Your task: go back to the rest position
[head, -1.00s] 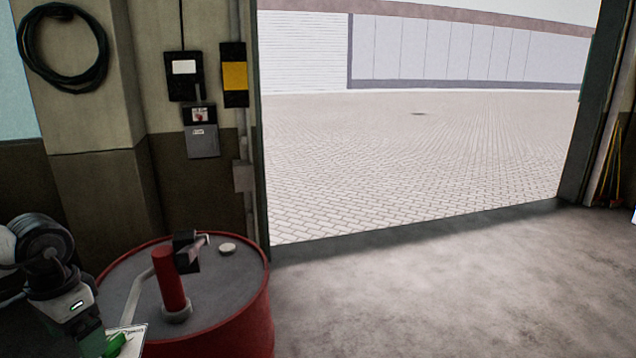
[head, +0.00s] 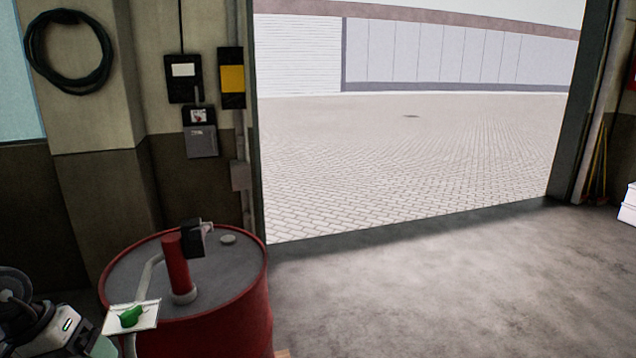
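Part of my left arm (head: 62,325) shows at the bottom left corner, low beside the red drum (head: 215,325). Its gripper fingers are not visible; the arm runs out of the bottom of the picture. My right arm and gripper do not show. A white plate with a green piece (head: 130,316) on it stands just right of my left arm, in front of the drum. I cannot tell whether anything is in the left gripper.
A red hand pump (head: 175,265) stands on the drum lid. A coiled hose (head: 70,52) and switch boxes (head: 199,130) hang on the wall. A wide doorway opens onto paving (head: 400,150). The concrete floor (head: 430,290) at right is clear. White boxes (head: 628,205) stand at the right edge.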

